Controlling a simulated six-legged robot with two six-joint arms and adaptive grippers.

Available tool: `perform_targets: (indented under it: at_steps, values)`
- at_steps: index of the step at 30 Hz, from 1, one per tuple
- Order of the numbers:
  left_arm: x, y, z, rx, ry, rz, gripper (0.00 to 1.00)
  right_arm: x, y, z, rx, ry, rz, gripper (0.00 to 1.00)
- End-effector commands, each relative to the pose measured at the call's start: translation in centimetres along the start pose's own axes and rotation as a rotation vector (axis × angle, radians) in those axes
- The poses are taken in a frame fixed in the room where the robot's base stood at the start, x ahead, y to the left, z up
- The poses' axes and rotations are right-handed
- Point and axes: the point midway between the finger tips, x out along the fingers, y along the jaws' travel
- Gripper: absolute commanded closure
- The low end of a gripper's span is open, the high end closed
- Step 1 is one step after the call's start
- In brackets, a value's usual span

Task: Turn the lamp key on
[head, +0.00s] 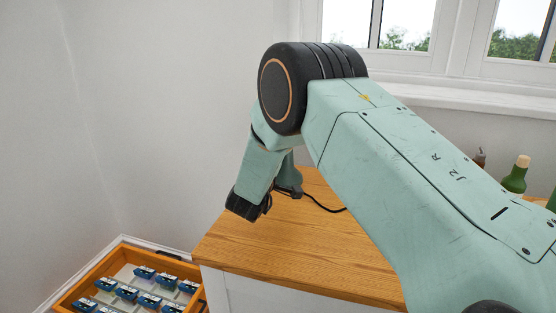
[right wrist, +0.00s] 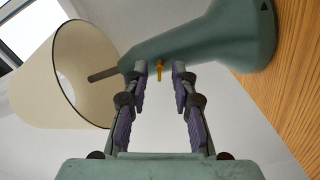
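In the right wrist view the lamp shows with a cream shade (right wrist: 62,85) at the left and a green body (right wrist: 205,42) that widens toward the wooden top. A small yellow key (right wrist: 159,68) sticks out of the body. My right gripper (right wrist: 160,76) is open, its two fingertips on either side of the key with a gap to each. I cannot tell whether the fingertips touch the lamp body. In the head view my right arm hides most of the lamp. My left gripper is not in view.
A wooden cabinet top (head: 280,245) is mostly clear, with a black cord (head: 325,207) across it. Green bottles (head: 515,178) stand at the right. An orange-framed tray (head: 105,268) with several blue items is low at the left. Walls and a window close in behind.

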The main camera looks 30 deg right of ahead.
Motion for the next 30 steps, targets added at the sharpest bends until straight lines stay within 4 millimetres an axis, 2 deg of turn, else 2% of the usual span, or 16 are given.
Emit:
perform_targets:
  at_steps: [11, 20, 30]
  values:
    - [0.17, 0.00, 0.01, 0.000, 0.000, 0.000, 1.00, 0.63, 0.02, 0.00, 0.000, 0.001, -0.001, 0.74]
    - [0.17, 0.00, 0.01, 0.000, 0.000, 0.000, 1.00, 0.60, 0.01, 0.01, 0.000, 0.001, -0.001, 1.00]
    - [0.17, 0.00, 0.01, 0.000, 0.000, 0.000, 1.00, 0.60, 0.01, 0.02, 0.000, 0.000, -0.001, 1.00]
